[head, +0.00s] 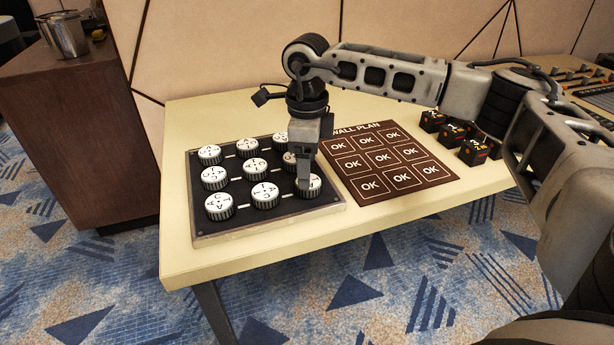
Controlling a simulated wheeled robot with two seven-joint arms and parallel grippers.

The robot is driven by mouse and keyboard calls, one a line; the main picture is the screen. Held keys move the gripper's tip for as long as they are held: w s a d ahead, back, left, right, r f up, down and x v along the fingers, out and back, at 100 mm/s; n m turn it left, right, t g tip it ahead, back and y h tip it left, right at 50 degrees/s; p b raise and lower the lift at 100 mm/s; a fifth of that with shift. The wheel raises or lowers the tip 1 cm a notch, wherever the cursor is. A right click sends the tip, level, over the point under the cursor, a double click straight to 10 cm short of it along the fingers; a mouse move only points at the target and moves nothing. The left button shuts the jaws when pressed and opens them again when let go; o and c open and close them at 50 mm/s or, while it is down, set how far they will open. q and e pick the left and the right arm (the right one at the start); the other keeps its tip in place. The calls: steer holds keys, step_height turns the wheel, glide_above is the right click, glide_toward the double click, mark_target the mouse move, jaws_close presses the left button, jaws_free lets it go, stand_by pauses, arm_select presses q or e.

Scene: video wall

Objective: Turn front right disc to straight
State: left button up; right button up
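The front right disc (314,187) is a white knob with a dark ridged side at the front right corner of the dark panel board (285,218). My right gripper (304,186) points down at this disc, its fingertips at or just over the top. The gripper hides part of the disc, so its marking cannot be read. I cannot tell whether the fingers are closed on it. My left gripper is not in view.
A brown wall plan card (398,193) with OK squares lies right of the board. Several small black boxes (476,151) stand further right, near a console (592,88). A brown cabinet with a metal pitcher (65,35) is at the left. The table's (400,222) front strip is clear.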

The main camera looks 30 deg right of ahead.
step_height(320, 180, down, 2)
steer(key=shift+f, duration=0.25)
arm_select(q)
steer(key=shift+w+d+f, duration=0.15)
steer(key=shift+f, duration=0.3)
arm_select(e)
steer(key=shift+f, duration=0.45)
steer(key=c, duration=1)
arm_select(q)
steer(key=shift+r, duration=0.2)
arm_select(e)
steer(key=shift+m, duration=0.3)
